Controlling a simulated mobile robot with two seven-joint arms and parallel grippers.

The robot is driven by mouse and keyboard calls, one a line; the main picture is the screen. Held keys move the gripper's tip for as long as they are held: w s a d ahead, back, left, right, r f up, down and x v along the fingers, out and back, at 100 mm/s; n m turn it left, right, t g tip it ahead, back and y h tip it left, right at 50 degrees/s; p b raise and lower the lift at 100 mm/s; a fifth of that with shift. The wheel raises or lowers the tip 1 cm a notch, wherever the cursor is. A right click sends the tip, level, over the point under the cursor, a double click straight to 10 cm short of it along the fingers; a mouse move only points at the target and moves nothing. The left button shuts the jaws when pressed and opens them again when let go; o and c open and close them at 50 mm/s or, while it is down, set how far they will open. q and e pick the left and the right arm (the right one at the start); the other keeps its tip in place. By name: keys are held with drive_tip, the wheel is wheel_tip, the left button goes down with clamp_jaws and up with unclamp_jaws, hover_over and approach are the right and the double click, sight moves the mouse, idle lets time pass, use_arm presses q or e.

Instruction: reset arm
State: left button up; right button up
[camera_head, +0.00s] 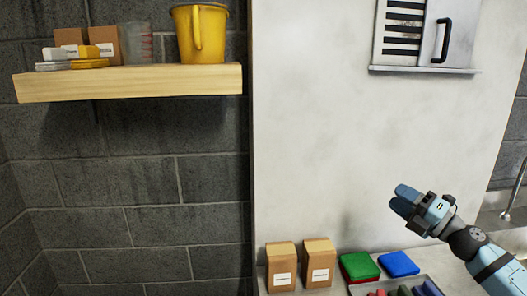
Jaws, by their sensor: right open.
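My right gripper (401,199) is in the right part of the head view, raised in front of the pale wall panel. Its blue fingers point to the left and are open, with nothing seen between them. My right arm comes in from the lower right corner. The gripper is above and to the right of the pads, apart from them. A green pad (360,265) lies on a red pad (362,281), and a blue pad (398,263) lies to their right. My left gripper is not in view.
Two brown boxes (281,266) (319,262) stand left of the pads. A grey tray (437,282) with several coloured items is cut off at the bottom edge. A wooden shelf (130,83) holds a yellow bucket (200,35). A black-handled cabinet (427,34) hangs above my gripper.

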drive_tip(key=s+a+f+m+h+p, duration=0.1)
drive_tip(key=s+a+f+m+h, duration=0.2)
drive_tip(key=s+f+m, duration=0.4)
drive_tip(key=s+a+f+m+h, duration=0.25)
drive_tip(key=f+m, duration=0.25)
drive_tip(key=f, duration=0.5)
drive_tip(key=s+a+f+m+h+p, duration=0.1)
drive_tip(key=s+a+f+m+h, duration=0.2)
drive_tip(key=s+f+m, duration=0.4)
drive_tip(key=s+a+f+m+g+h, duration=0.1)
drive_tip(key=s+a+f+m+g, duration=0.1)
drive_tip(key=s+f, duration=0.5)
drive_tip(key=s+a+f+m+g+p, duration=0.1)
drive_tip(key=s+a+f+m+g, duration=0.2)
drive_tip(key=s+f, duration=0.4)
drive_tip(key=s+a+m, duration=0.1)
drive_tip(key=s+m, duration=0.1)
drive_tip(key=s, duration=0.1)
drive_tip(key=shift+s+a+h, duration=0.25)
drive_tip(key=shift+a+h, duration=0.1)
drive_tip(key=shift+a, duration=0.05)
drive_tip(key=shift+f, duration=0.1)
